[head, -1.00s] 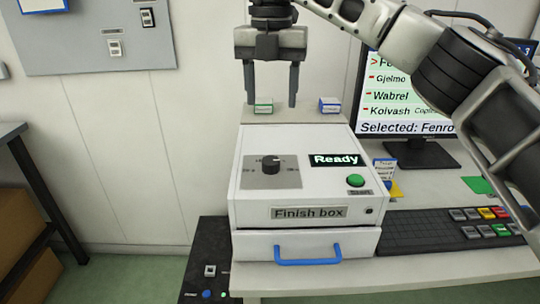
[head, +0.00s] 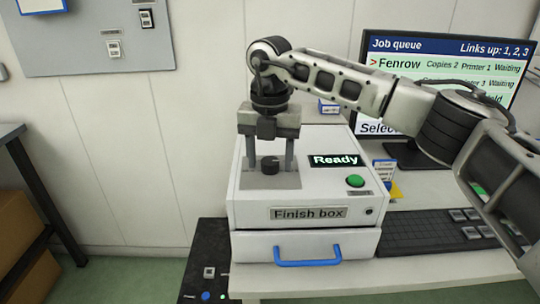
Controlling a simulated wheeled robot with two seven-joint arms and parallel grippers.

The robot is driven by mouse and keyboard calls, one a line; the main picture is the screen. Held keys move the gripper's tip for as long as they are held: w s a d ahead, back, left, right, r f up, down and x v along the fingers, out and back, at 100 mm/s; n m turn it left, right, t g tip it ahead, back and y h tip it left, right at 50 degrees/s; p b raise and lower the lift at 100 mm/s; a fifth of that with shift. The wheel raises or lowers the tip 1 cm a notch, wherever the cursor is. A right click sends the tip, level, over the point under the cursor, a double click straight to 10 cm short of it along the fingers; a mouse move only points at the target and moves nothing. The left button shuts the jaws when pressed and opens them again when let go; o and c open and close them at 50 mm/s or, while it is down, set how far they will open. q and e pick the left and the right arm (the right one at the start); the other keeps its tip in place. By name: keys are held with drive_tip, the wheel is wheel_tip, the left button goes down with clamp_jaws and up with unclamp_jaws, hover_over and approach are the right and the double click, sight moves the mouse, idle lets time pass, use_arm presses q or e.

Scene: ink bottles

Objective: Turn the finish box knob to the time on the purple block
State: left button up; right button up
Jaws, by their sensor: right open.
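The white finish box (head: 330,190) stands on the desk, with a "Finish box" label, a "Ready" display (head: 334,160) and a green button (head: 355,181) on it. Its black knob (head: 270,166) sits on a grey dial plate at the left of the top. My right gripper (head: 270,170) points down over the dial, open, with one finger on each side of the knob. I cannot tell whether the fingers touch it. The gripper hides the dial marks. No purple block can be made out. My left gripper is not in view.
A small blue-topped block (head: 328,107) stands behind the box. A monitor (head: 450,60) with a job queue is at the back right, and a keyboard (head: 425,235) lies right of the box. A blue-handled drawer (head: 308,256) is below the box front.

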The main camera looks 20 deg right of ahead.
drive_tip(key=shift+c, duration=0.4)
drive_tip(key=c, duration=0.9)
